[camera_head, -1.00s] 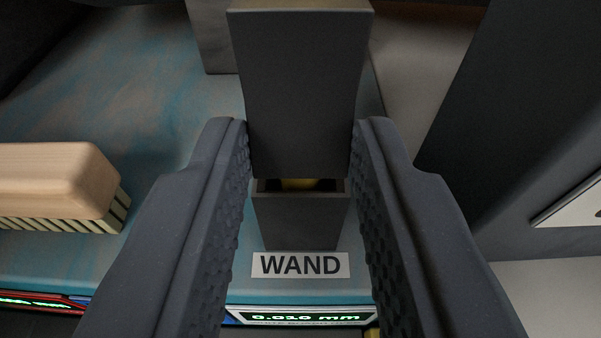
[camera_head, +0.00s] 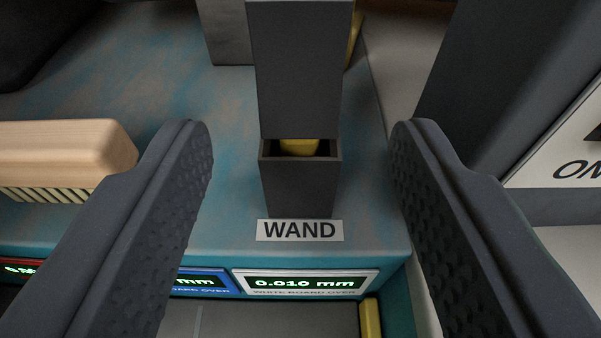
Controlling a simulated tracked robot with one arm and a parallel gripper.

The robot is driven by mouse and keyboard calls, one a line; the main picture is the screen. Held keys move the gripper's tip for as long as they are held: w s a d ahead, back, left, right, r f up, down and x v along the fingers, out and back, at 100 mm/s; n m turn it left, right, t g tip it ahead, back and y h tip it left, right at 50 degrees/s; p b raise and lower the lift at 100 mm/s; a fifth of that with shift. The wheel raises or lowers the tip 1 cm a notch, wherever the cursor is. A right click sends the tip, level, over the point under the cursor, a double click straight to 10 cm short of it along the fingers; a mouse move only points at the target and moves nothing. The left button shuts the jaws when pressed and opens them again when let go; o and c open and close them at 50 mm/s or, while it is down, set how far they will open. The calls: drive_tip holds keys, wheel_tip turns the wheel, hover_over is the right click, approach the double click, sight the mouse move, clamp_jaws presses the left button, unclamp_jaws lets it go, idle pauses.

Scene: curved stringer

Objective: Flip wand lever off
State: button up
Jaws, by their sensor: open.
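The wand lever (camera_head: 298,70) is a dark grey upright block. It rises out of a dark box-shaped housing (camera_head: 298,188), and a bit of yellow shows at its base. A white label reading WAND (camera_head: 300,230) is below the housing. My gripper (camera_head: 300,140) is open, with one finger on each side of the lever and a clear gap on both sides. Neither finger touches the lever. The lever's top is cut off by the picture's upper edge.
A wooden brush (camera_head: 60,155) lies at the left on the worn blue-green surface (camera_head: 120,70). Small displays, one reading 0.010 mm (camera_head: 305,283), line the front edge. A dark block with a white sign (camera_head: 565,155) stands at the right, close to the right finger.

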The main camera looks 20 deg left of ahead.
drive_tip(key=b+v, duration=0.1)
drive_tip(key=v, duration=1)
drive_tip(key=shift+f, duration=0.15)
drive_tip(key=shift+s, duration=0.1)
